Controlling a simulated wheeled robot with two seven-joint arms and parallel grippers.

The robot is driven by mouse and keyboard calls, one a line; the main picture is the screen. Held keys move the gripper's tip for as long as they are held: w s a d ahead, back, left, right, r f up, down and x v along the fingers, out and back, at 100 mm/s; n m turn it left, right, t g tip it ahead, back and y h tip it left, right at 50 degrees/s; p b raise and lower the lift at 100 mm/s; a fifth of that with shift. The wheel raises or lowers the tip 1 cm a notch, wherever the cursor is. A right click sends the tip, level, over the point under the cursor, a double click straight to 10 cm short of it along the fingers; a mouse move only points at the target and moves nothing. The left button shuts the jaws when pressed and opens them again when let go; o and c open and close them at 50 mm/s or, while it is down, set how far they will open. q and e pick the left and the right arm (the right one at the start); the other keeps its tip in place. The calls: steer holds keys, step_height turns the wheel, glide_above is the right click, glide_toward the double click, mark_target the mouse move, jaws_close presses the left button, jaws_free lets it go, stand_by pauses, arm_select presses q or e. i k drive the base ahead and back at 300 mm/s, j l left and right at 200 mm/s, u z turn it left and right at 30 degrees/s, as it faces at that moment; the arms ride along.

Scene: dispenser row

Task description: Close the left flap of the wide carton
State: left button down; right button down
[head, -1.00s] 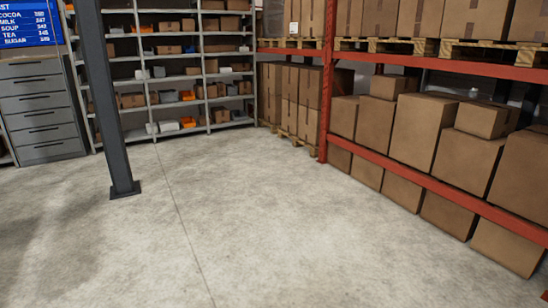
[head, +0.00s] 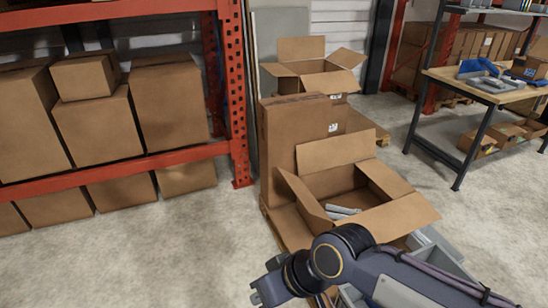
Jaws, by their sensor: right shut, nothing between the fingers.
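An open brown carton (head: 372,180) stands in the middle, with several grey pieces (head: 343,212) inside. Its back flap (head: 335,151) stands up, its left flap (head: 303,200) stands up leaning outward, and its front right flap (head: 401,216) is folded out. A second open carton (head: 318,84) with spread flaps sits farther back on a tall closed box. I cannot tell for sure which is the wide carton; the nearer one looks larger. My right gripper (head: 258,291) is shut and empty, in front of and below the nearer carton's left flap, apparently apart from it. My left gripper is not in view.
A tall closed box (head: 285,140) stands behind the nearer carton. A red rack (head: 231,95) with closed boxes is at left. A workbench (head: 510,92) is at right. Grey bins (head: 443,247) lie partly behind my arm. The floor at left front is clear.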

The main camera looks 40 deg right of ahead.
mark_target(309, 201)
steer(key=i+l+z, duration=0.1)
steer(key=i+z, duration=0.55)
steer(key=z, duration=0.15)
steer(key=i+z, duration=0.4)
steer(key=i+j+z, duration=0.2)
steer(key=z, duration=0.2)
steer(key=i+l+z, duration=0.1)
steer(key=z, duration=0.3)
steer(key=i+z, duration=0.45)
steer(key=z, duration=0.3)
steer(key=i+z, duration=0.2)
steer(key=z, duration=0.15)
